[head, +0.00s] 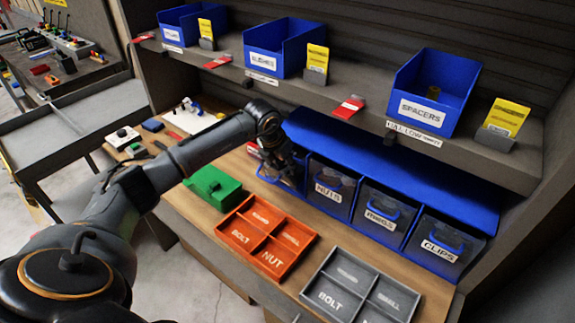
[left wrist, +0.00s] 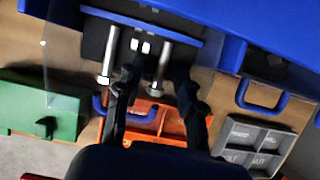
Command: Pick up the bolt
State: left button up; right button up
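In the left wrist view, silver bolts show in an opened clear-fronted drawer with a blue handle (left wrist: 135,112). One bolt (left wrist: 107,60) lies left of the fingers. Another bolt (left wrist: 163,62) shows in the gap between the fingertips, nearer the right one. My left gripper (left wrist: 154,75) is open over the drawer, with its fingers apart. I cannot tell whether either finger touches a bolt. In the head view, my left gripper (head: 285,168) is at the leftmost drawer, and its fingertips are hard to make out. My right gripper is not in view.
Closed drawers for nuts (head: 328,187) and clips (head: 442,247) lie to the right. An orange divided tray (head: 268,241), a grey divided tray (head: 365,285) and a green box (head: 212,187) stand in front. A shelf with a spacers bin (head: 432,92) overhangs the drawers.

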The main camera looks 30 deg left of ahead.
pick_arm(q)
grip_shut()
dwell(0.3)
